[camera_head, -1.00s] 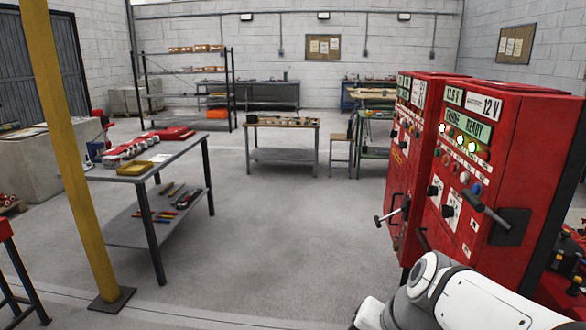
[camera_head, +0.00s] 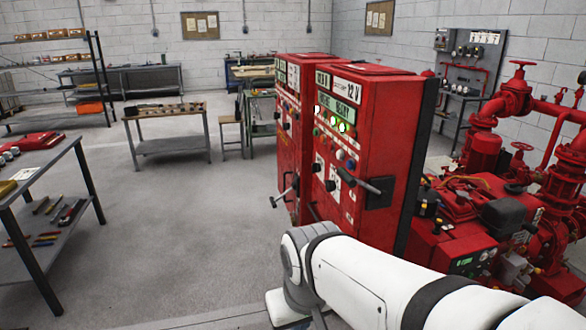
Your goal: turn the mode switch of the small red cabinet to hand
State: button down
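Two red cabinets stand side by side. The nearer cabinet (camera_head: 375,140) has a lit green display (camera_head: 338,113), lit lamps, coloured buttons and two black knobs on white plates, the upper knob (camera_head: 317,167) and the lower knob (camera_head: 330,185). A lever handle (camera_head: 362,183) sits on its side edge. The farther cabinet (camera_head: 296,150) is partly hidden behind it; its front is seen at a steep angle. I cannot tell which cabinet is the small one, nor read the switch markings. My white arm crosses the bottom right, in front of the cabinets' lower parts. My gripper is out of view.
A red pump set (camera_head: 510,190) with pipes and an engine stands right of the cabinets. A grey table (camera_head: 65,165) with tools is at the left. A wooden-topped bench (camera_head: 165,112) stands farther back. The floor between them and the cabinets is clear.

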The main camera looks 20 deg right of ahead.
aim_at(316, 167)
jog(key=u, duration=0.05)
jog(key=i, duration=0.85)
jog(key=u, duration=0.2)
